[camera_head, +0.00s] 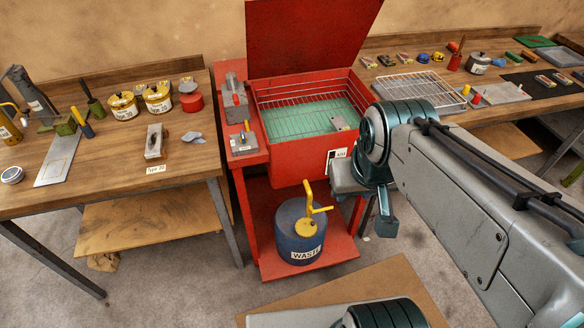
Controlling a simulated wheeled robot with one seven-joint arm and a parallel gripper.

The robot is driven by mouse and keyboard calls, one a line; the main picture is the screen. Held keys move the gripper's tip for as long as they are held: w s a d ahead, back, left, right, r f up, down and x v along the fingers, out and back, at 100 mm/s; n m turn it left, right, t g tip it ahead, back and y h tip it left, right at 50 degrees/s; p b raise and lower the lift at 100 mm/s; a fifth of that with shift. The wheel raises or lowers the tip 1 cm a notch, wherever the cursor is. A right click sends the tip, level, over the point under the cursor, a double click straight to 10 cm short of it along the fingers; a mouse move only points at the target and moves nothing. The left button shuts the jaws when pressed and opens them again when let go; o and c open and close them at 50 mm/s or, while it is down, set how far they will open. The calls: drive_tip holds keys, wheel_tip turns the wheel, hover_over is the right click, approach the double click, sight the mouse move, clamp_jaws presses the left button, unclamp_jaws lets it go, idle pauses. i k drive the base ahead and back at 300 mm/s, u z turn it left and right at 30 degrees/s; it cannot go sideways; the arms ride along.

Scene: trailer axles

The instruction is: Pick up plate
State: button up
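Several plate-like pieces are in view, and I cannot tell which one the task names. A flat grey metal plate (58,163) lies on the left bench. A small grey metal piece (339,124) sits in the red parts washer (297,158), near its front right corner. A pale grey plate (499,94) lies on the right bench with small red and yellow items at its left end. My gripper (384,214) hangs in front of the washer's right side, below its rim and apart from these plates. One teal finger shows; the rest is hidden, so its opening is unclear.
The washer's red lid (310,38) stands open, and a wire rack (292,90) lies across the rear of its basin. A blue waste can (300,232) stands on the lower shelf. Another wire rack (421,90) lies on the right bench.

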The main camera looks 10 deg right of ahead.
sight(338, 123)
drive_tip(key=z, duration=0.75)
drive_tip(key=i, duration=0.7)
drive_tip(key=u, duration=3.7)
